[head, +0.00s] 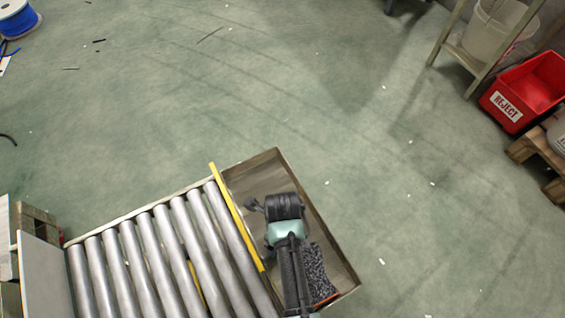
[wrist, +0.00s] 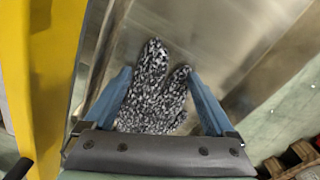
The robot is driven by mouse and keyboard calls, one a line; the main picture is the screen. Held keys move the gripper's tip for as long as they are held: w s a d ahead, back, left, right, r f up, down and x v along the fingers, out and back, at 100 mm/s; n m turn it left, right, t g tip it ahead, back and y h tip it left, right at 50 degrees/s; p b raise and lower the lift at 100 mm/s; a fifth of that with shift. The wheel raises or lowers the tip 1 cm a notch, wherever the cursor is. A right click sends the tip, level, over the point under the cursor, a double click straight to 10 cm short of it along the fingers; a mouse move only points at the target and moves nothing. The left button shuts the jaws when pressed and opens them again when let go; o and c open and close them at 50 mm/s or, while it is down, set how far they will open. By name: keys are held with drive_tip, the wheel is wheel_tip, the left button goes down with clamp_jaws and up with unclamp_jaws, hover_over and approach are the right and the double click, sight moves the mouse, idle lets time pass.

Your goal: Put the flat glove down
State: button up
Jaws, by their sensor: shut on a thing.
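The flat glove (wrist: 155,95) is speckled black and white. In the wrist view it lies between the two blue fingers of my gripper (wrist: 160,82), which is shut on it; its finger ends point away from the gripper's body. In the head view the glove (head: 317,268) shows beside my arm, over the lower part of the metal tray at the conveyor's end, with a thin red edge at its lower end. My arm hides part of it and the fingertips there. I cannot tell whether the glove touches the tray floor.
The metal tray (head: 250,178) has raised walls and is bare at its upper end. A yellow bar (head: 236,217) separates it from the rollers (head: 160,245). A red reject bin (head: 528,88) and a wooden pallet (head: 535,147) stand at the right. The green floor between is mostly clear.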

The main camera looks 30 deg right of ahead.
drive_tip(key=o, duration=1)
wheel_tip(320, 180, up, 12)
drive_tip(key=p, duration=0.6)
drive_tip(key=shift+r, duration=0.1)
